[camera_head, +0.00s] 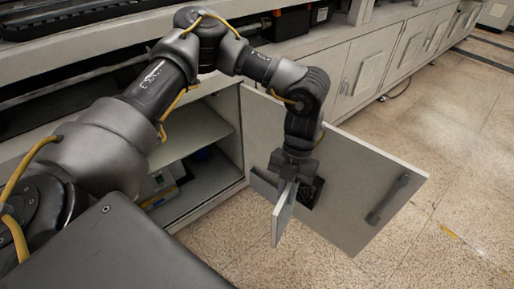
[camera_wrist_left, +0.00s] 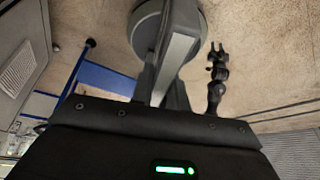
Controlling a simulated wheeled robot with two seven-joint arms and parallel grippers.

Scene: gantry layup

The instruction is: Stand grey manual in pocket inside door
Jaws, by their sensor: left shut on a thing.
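The grey manual (camera_head: 284,215) is a thin flat panel hanging roughly upright below my left gripper (camera_head: 290,172), which is shut on its upper part. In the left wrist view the manual's pale edge (camera_wrist_left: 178,48) shows beyond the fingers. The cabinet door (camera_head: 345,160) stands open, its inner face toward me. The pocket (camera_head: 264,186) shows as a grey panel low on that inner face, largely hidden behind the gripper and manual. I cannot tell whether the manual touches it.
The open cabinet has a shelf (camera_head: 195,135), with boxed items (camera_head: 160,187) below it. A dark handle (camera_head: 388,198) is on the door near its free edge. The speckled floor (camera_head: 455,150) right of the door is clear.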

